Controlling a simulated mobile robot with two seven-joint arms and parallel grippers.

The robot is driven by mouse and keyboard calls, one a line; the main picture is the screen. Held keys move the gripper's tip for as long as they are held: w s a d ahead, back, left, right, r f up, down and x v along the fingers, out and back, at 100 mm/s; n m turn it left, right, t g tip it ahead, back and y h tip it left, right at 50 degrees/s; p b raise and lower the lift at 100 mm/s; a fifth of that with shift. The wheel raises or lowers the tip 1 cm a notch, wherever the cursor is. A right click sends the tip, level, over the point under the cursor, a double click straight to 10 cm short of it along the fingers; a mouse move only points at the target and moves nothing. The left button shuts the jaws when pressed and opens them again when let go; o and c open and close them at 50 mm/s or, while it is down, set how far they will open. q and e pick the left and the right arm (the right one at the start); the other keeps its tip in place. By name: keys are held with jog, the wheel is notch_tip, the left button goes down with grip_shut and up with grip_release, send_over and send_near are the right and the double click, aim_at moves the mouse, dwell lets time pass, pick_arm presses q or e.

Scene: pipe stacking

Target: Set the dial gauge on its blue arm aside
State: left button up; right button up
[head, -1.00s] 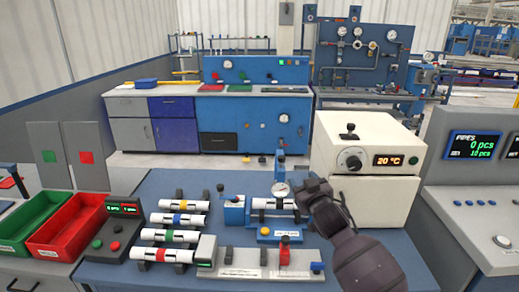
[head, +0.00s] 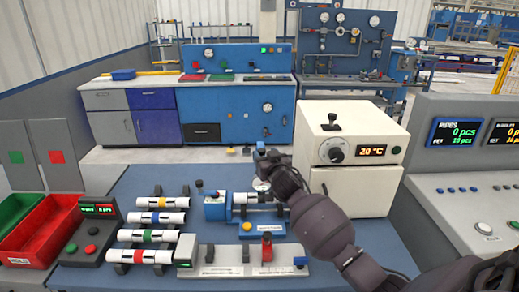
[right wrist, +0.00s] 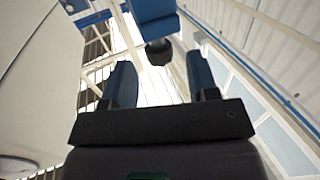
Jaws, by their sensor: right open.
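The dial gauge (head: 261,184) has a round white face and sits low on its blue arm (head: 261,153), over the blue test fixture in the middle of the table. A white and black pipe (head: 240,198) lies in that fixture, partly hidden. My right gripper (head: 275,164) is at the right of the blue arm's upper end and hides part of the gauge. In the right wrist view, its two fingers (right wrist: 160,82) are apart, with a dark knob (right wrist: 158,52) and a blue block (right wrist: 152,12) just beyond their tips. I cannot tell whether they touch. My left gripper is out of view.
Several banded pipes (head: 158,217) lie on racks at the left. A grey bench with a red clamp (head: 267,247) is in front. Red and green bins (head: 40,232) are far left.

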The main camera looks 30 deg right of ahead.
aim_at(260, 149)
jog(key=shift+x, duration=2.65)
grip_shut()
